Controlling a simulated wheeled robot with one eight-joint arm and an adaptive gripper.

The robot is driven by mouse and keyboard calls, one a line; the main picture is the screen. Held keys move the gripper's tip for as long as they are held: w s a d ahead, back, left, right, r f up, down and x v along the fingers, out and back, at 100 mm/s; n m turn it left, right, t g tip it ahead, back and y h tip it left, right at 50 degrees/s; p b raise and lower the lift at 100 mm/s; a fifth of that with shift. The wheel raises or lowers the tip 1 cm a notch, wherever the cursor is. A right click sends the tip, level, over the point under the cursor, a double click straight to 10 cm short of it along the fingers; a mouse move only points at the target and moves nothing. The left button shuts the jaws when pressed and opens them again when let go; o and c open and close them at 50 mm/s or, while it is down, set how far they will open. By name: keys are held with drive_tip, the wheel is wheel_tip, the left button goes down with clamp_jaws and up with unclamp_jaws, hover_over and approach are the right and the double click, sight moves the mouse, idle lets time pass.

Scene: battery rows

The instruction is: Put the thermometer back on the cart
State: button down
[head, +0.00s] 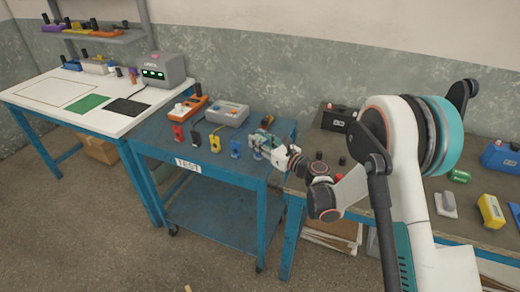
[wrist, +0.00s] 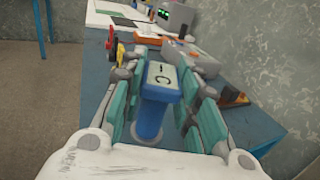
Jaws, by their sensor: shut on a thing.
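In the head view my gripper (head: 262,143) is over the right end of the blue cart (head: 190,186), which carries a "TEST" sign. Only a little blue of the thermometer (head: 257,155) shows below the fingers there. I cannot tell whether its foot touches the cart top.
A grey-orange device (head: 225,113) and an orange meter (head: 187,108) lie behind. A brown bench (head: 420,205) adjoins at right, a white-topped bench (head: 60,110) at left.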

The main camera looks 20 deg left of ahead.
drive_tip(key=shift+f+b, duration=0.35)
drive_tip(key=shift+f, duration=1)
drive_tip(key=shift+f, duration=0.1)
drive_tip(key=c, duration=1.2)
unclamp_jaws()
drive_tip(key=shift+d, duration=0.15)
drive_tip(key=v, duration=1.1)
drive_tip(key=shift+s+d, duration=0.2)
drive_tip(key=shift+d, duration=0.1)
